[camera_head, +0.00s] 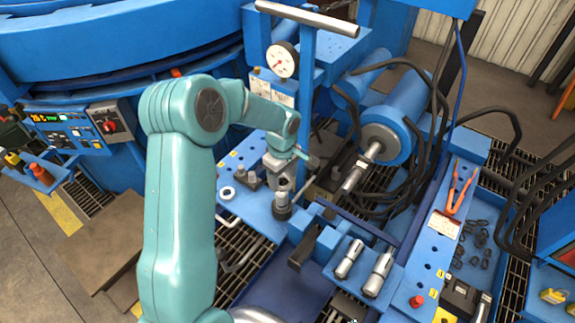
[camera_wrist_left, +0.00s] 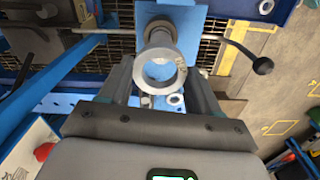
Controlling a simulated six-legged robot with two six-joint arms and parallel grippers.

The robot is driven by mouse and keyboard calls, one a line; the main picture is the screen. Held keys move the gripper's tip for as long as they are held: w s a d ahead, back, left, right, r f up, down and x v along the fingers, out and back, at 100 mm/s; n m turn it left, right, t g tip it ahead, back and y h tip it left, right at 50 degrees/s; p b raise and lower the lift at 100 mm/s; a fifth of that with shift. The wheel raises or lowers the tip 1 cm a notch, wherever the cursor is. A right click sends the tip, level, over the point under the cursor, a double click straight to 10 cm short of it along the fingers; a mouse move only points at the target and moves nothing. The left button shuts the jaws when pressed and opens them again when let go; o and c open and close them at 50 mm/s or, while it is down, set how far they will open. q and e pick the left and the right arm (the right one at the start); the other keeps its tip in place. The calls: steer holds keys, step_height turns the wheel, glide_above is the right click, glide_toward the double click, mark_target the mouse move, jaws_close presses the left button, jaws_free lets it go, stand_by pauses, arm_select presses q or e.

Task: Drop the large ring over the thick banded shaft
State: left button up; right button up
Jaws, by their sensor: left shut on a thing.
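My left gripper (camera_head: 284,168) reaches over the blue fixture plate from the left and points down. It is shut on the large grey ring, which shows clearly between the fingers in the left wrist view (camera_wrist_left: 160,91). The thick banded shaft (camera_head: 283,202) stands upright on the plate, just below the gripper, with a dark band low on it. In the left wrist view the shaft (camera_wrist_left: 158,33) shows beyond the ring, toward the top of the picture. I cannot tell whether the ring touches the shaft. My right gripper is not in view.
A small pale ring (camera_head: 228,193) lies on the blue plate (camera_head: 236,208), left of the shaft. A shorter post (camera_head: 252,181) stands close by. A blue cylinder with a rod (camera_head: 391,134) and black hoses lie to the right. Two silver pins (camera_head: 378,275) lie lower right.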

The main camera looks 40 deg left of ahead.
mark_target(281, 193)
arm_select(q)
steer(key=shift+a+f, duration=0.15)
steer(key=shift+a, duration=0.1)
steer(key=shift+s+d+f+b, duration=0.1)
steer(key=shift+f+b, duration=0.25)
steer(key=shift+f, duration=0.15)
steer(key=shift+f+b, duration=0.6)
steer(key=shift+f, duration=0.75)
steer(key=shift+f+b, duration=1.15)
steer(key=shift+f, duration=0.05)
steer(key=o, duration=1.3)
steer(key=shift+c, duration=0.2)
step_height(281, 193, up, 16)
steer(key=p, duration=0.1)
steer(key=shift+r, duration=0.2)
